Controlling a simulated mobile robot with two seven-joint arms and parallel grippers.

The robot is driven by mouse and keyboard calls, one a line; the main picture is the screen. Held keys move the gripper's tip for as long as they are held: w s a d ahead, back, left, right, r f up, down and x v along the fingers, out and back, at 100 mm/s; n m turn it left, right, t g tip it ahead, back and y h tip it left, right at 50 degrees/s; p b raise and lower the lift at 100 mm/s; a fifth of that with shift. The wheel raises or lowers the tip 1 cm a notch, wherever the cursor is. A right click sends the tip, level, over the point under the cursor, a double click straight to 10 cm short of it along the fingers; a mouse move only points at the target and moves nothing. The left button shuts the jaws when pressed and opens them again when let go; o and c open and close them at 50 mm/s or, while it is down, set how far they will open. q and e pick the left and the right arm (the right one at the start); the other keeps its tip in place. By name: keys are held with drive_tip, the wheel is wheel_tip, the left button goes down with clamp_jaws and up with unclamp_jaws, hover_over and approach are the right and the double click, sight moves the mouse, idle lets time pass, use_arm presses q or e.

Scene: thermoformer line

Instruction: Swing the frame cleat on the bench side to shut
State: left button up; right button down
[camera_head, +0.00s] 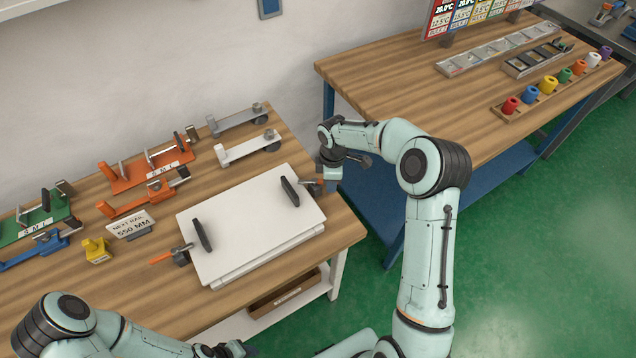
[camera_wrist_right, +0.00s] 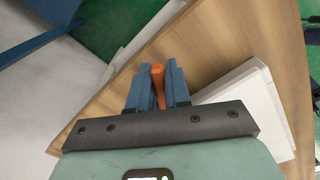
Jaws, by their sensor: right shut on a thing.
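The white frame (camera_head: 250,225) lies flat on the wooden table, with two black bars on its top. On its left edge a cleat with an orange lever (camera_head: 160,257) points out to the left. On its right edge, towards the other bench, the second cleat (camera_head: 308,183) is partly hidden by my right gripper (camera_head: 321,184). In the right wrist view my right gripper (camera_wrist_right: 158,88) has its blue fingers shut on an orange lever (camera_wrist_right: 158,76) beside the white frame (camera_wrist_right: 248,100). My left gripper (camera_head: 228,350) is at the bottom edge, mostly cut off; its fingers are unclear.
Orange, green, blue and grey clamp fixtures (camera_head: 150,172) stand along the back of the table, with a "NEXT RAIL 550 MM" sign (camera_head: 131,224). A second wooden bench (camera_head: 400,80) with coloured pegs stands to the right. Green floor lies between.

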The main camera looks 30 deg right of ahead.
use_arm(q)
drive_tip(key=shift+s, duration=0.1)
use_arm(e)
drive_tip(key=shift+w+r+n+p, duration=0.15)
drive_tip(key=shift+w+n+p, duration=0.05)
drive_tip(key=shift+n+p, duration=0.1)
drive_tip(key=shift+w+d+n+p, duration=0.1)
drive_tip(key=shift+w+n+p, duration=0.4)
drive_tip(key=shift+n, duration=0.4)
drive_tip(key=shift+w+d+n, duration=0.1)
drive_tip(key=shift+n, duration=0.4)
use_arm(q)
drive_tip(key=w+r, duration=0.2)
drive_tip(key=w, duration=0.1)
drive_tip(key=shift+r, duration=0.25)
